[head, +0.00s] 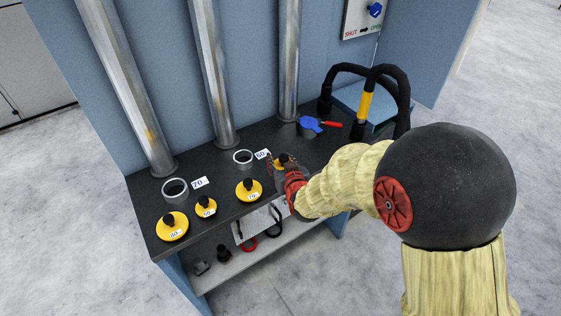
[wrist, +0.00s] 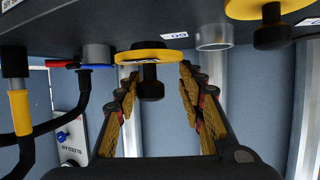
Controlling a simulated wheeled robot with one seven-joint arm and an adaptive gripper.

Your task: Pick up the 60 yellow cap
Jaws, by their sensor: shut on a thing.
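A yellow cap with a black knob (wrist: 150,57) is at my gripper (wrist: 160,74), its knob between the two fingers in the wrist view. In the head view, a piece of this cap (head: 278,164) shows at my gripper (head: 288,172), which is over the bench's front right part. My gripper is shut on it. Its number is hidden, and I cannot tell whether it is clear of the bench. Three other yellow caps lie on the bench: front left (head: 172,229), a smaller one (head: 206,209) and one nearer my gripper (head: 249,190). Their numbers are hard to read.
Two open pipe stubs stand on the dark bench (head: 220,180), by a 70 tag (head: 199,183) and a 60 tag (head: 262,154). Upright pipes rise behind. A blue valve with a red handle (head: 312,125) and black hoses (head: 385,80) are at the right. A shelf lies below.

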